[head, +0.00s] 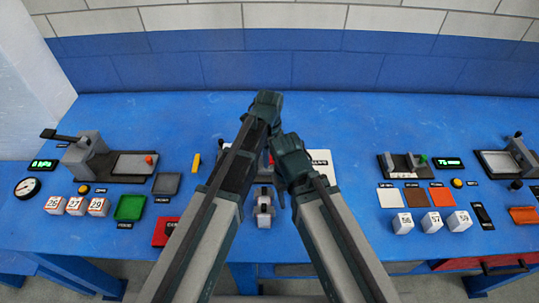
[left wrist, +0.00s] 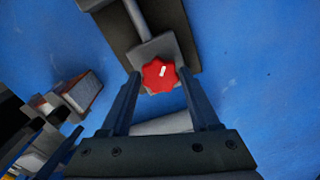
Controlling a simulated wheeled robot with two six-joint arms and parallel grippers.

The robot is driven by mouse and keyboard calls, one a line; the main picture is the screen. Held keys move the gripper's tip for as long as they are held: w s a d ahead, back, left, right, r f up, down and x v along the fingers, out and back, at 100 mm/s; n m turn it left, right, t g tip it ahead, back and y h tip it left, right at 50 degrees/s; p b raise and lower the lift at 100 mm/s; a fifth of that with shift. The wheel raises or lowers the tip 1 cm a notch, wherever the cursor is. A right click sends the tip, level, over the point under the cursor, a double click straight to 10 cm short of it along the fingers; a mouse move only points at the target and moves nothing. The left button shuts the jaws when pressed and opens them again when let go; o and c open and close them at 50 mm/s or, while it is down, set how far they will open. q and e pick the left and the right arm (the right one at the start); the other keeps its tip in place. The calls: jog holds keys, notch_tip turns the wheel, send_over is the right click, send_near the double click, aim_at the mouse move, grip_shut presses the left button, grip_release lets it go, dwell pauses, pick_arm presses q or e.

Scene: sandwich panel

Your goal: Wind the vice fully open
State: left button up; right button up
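The vice's red lobed knob (left wrist: 160,76) carries a white mark and sits at the end of a grey block (left wrist: 155,48) in the left wrist view. A grey rod runs from the block over a dark base plate. My left gripper (left wrist: 159,85) is open, with one finger on each side of the knob and a gap showing. In the head view part of the vice (head: 264,207) shows between my arms; the rest is hidden behind them. My right gripper (head: 290,152) is beside the left one, its fingers hidden from the head camera.
A machine with a grey bed (head: 135,164) stands at the left, and a dark fixture with a green part (head: 422,160) at the right. Numbered white cubes (head: 75,206) and coloured pads line the front. The blue table (head: 350,110) is clear toward the back wall.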

pick_arm(q)
jog(key=c, duration=0.6)
jog(key=shift+c, duration=0.2)
jog(key=shift+n, duration=0.3)
jog(key=n, duration=1.1)
jog(key=shift+n, duration=0.3)
jog(key=n, duration=0.3)
jog(key=shift+n, duration=0.4)
jog(key=n, duration=0.3)
jog(key=shift+n, duration=0.3)
jog(key=n, duration=0.6)
jog(key=shift+n, duration=0.5)
